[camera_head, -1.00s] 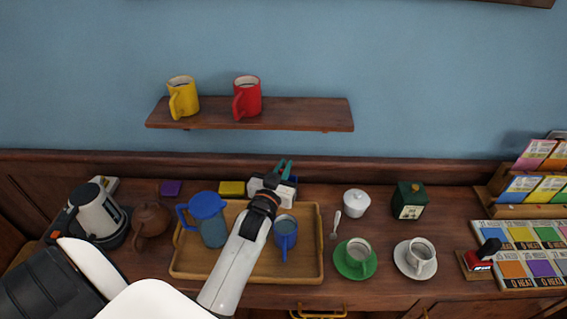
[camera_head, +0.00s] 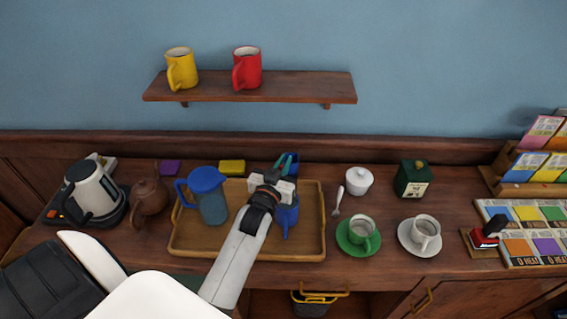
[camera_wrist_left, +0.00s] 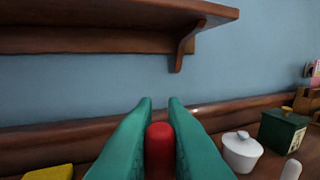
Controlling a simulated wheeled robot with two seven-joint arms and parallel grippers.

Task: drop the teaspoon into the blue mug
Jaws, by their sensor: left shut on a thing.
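The blue mug (camera_head: 287,222) stands upright on the wooden tray (camera_head: 180,248), partly covered by my left gripper. My left gripper (camera_head: 287,164) reaches over the mug's far side with its teal fingers pointing towards the wall. In the left wrist view the fingers are shut on a red rounded piece (camera_wrist_left: 160,150), which looks like the end of the teaspoon's handle. The rest of the held thing is hidden. A pale-handled utensil (camera_head: 338,202) lies on the counter right of the tray; I cannot tell if it is a spoon or a fork. My right gripper is out of view.
A blue-lidded jug (camera_head: 208,200) stands on the tray left of my arm. A white lidded pot (camera_head: 359,181), green cup (camera_head: 361,228) and white cup (camera_head: 425,230) stand to the right. A shelf (camera_head: 250,88) with yellow and red mugs hangs above.

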